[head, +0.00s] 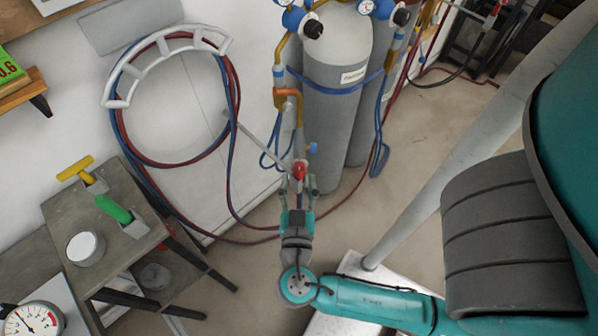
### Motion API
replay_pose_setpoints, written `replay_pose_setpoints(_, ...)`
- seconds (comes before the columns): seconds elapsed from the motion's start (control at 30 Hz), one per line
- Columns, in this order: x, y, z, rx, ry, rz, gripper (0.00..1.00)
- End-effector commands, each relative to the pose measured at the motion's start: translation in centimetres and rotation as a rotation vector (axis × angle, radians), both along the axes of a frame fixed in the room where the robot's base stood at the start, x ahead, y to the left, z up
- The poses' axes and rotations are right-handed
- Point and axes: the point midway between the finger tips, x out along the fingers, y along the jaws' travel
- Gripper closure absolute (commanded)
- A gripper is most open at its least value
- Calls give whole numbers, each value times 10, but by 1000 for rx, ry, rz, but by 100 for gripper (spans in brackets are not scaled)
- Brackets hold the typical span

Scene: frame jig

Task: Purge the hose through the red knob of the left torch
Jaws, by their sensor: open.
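My gripper (299,184) is open in the middle of the head view, pointing away from me toward the gas cylinders. A red knob (299,169) shows right at its fingertips, between or just beyond them. I cannot tell whether the fingers touch it. The knob appears to sit on a torch whose thin grey tube (262,140) slants up to the left. The rest of the torch body is partly hidden by my gripper. Another torch with a red part (491,20) is at the top right.
Grey cylinders (335,110) with blue gauges stand just behind the gripper. Red and blue hoses (229,150) hang from a white wall rack (120,90) and loop low near my arm. A grey bench (125,235) with yellow and green-handled tools stands at left.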

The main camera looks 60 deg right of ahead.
Motion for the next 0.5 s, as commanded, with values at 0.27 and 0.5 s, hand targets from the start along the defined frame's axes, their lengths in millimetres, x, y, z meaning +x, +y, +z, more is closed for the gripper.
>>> replay_pose_setpoints(0.27,9,-18,0,1,0,-3,48)
replay_pose_setpoints(0.5,14,-26,0,0,-1,-1,48)
